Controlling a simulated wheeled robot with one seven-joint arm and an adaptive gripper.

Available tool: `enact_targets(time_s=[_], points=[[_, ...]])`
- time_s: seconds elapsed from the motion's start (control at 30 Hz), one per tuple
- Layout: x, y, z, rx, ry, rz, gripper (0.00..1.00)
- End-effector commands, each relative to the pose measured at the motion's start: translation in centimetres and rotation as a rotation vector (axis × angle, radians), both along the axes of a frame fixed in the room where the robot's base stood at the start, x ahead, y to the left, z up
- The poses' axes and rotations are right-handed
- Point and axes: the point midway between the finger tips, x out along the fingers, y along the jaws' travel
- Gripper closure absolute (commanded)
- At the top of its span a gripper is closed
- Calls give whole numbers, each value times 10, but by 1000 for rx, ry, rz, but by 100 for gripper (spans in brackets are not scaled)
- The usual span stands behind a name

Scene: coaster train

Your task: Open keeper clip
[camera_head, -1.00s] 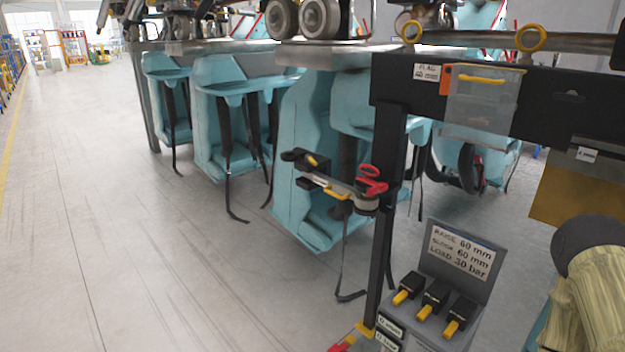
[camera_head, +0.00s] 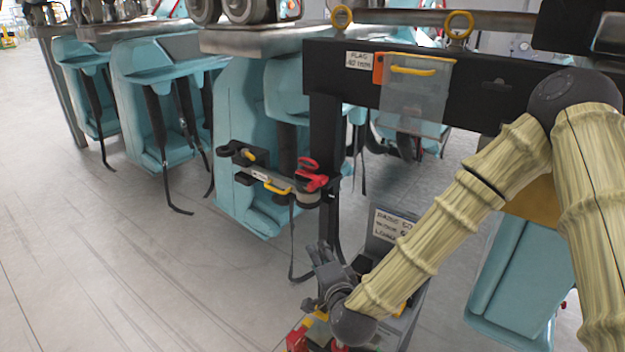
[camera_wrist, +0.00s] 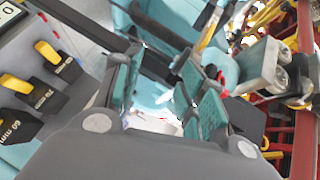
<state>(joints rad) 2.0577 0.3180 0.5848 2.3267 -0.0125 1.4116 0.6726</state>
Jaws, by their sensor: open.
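No part is labelled as the keeper clip, so I cannot tell for certain which it is. A small bracket (camera_head: 266,182) with a yellow handle (camera_head: 277,188) juts out from the black post, with a black clamp (camera_head: 240,154) at its left end and a red knob (camera_head: 312,178) at its right. My gripper (camera_head: 322,262) is low in front of the post, below the bracket and apart from it. In the wrist view my gripper (camera_wrist: 162,88) is open, with nothing between its green-padded fingers.
A clear panel (camera_head: 415,100) with a yellow handle hangs on the black beam (camera_head: 480,95). A grey console (camera_head: 385,228) stands behind my forearm; its yellow-tipped levers (camera_wrist: 45,52) show in the wrist view. Teal seats (camera_head: 150,100) hang at left. The floor (camera_head: 110,270) at left is clear.

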Motion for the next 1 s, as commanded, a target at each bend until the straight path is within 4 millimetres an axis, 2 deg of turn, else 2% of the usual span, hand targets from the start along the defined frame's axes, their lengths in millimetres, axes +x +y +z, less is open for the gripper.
enact_targets(time_s=[0.03, 0.1, 0.2, 0.3, 0.47, 1.0], points=[[12, 2, 35, 65, -52, -31, 59], [22, 3, 70, 142, -109, -67, 59], [31, 4, 105, 217, -165, -97, 59], [36, 4, 121, 254, -192, -112, 59], [47, 6, 126, 263, -198, -115, 59], [126, 18, 125, 260, -196, -114, 59]])
